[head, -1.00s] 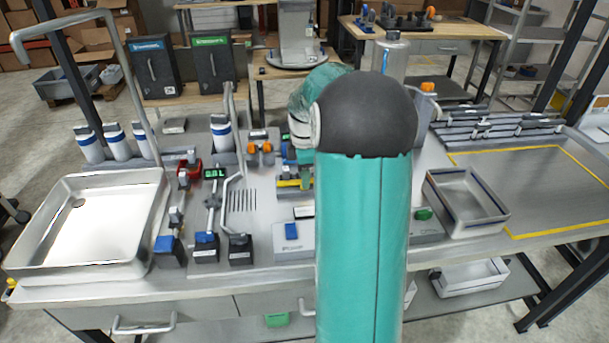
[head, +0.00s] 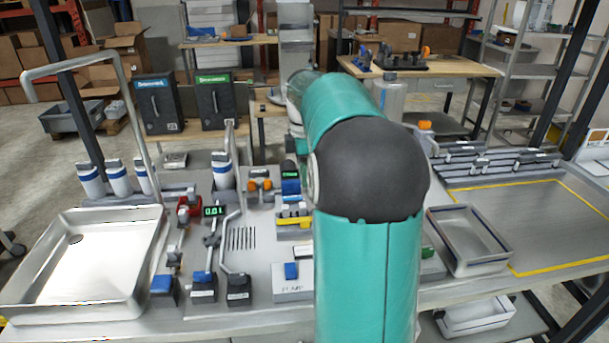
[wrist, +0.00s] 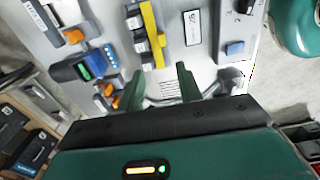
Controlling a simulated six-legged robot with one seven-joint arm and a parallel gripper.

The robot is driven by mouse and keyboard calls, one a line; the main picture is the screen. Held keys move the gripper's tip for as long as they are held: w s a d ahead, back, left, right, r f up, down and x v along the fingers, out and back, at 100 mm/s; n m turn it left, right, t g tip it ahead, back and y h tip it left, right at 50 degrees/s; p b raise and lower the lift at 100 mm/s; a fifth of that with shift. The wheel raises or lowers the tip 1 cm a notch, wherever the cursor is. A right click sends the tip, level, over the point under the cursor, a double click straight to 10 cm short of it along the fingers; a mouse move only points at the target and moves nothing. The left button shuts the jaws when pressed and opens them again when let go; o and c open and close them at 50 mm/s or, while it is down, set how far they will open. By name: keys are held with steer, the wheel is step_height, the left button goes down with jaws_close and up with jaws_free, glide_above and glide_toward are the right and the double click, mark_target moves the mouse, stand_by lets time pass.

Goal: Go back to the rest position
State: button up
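My gripper (wrist: 183,84) shows in the wrist view with its two green fingers apart and nothing between them. It hangs above the bench panel, beside a yellow-topped block (wrist: 153,35) and a small device with a green display (wrist: 84,70). In the head view my teal arm fills the middle and hides the gripper. The yellow-topped block (head: 293,222) stands on the bench left of the arm. No rest marker shows in these frames.
A steel sink (head: 85,312) with a tall tap is at the left. A grey tray (head: 470,240) stands right of my arm. Beyond it is a clear area outlined in yellow (head: 555,225). White bottles (head: 92,183) stand at the back left.

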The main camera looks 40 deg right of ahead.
stand_by(0.3)
steer(key=s+a+r+m+t+h, duration=0.1)
steer(key=s+a+r+m, duration=0.15)
steer(key=a, duration=0.65)
steer(key=s+a+r+m+t, duration=0.1)
steer(key=s+a+r+m, duration=0.15)
steer(key=a, duration=0.75)
steer(key=s+a+f+m+t+y, duration=0.1)
steer(key=s+a+f+m+t, duration=0.2)
steer(key=s+a, duration=0.9)
step_height(320, 180, down, 3)
steer(key=m, duration=0.3)
steer(key=shift+s+a+t, duration=0.2)
steer(key=shift+a+t, duration=0.05)
steer(key=shift+t, duration=0.05)
steer(key=shift+d+r, duration=0.1)
steer(key=shift+d, duration=0.1)
